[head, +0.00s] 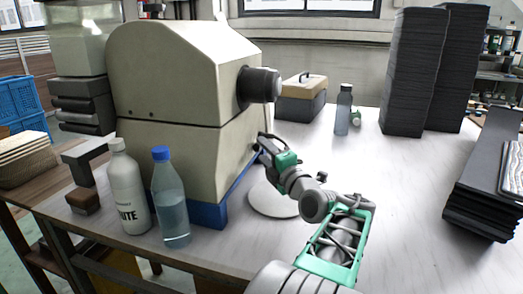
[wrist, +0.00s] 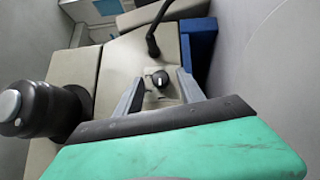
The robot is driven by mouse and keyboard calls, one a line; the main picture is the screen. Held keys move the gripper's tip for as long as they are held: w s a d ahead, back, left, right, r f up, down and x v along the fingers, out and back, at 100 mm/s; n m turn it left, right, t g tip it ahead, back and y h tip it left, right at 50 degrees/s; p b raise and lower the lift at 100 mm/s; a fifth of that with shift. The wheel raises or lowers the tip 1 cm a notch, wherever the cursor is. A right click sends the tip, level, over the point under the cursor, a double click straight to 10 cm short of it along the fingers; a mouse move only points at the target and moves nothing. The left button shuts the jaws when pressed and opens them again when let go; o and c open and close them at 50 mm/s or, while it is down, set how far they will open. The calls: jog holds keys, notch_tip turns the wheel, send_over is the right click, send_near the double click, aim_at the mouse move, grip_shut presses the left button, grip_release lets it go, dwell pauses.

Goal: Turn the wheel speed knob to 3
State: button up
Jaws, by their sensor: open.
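The wheel speed knob (wrist: 160,79) is a small black dial with a white mark, on a pale plate on the beige machine (head: 165,75). The scale around it is too small to read. My gripper (wrist: 159,76) is open, with one finger to each side of the knob in the wrist view and gaps between. I cannot tell how deep the fingertips are relative to the knob. In the head view my gripper (head: 261,143) is at the machine's right side, and the knob is hidden there.
A black lever (wrist: 153,42) stands near the knob, and a dark cylinder (head: 260,86) juts from the machine above my gripper. A white bottle (head: 128,190) and a clear bottle (head: 171,205) stand in front. Black tray stacks (head: 410,70) stand at right; the table between is mostly clear.

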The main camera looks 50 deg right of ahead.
jog(key=shift+x, duration=0.75)
jog(key=shift+d, duration=0.1)
jog(key=shift+c, duration=0.4)
grip_shut()
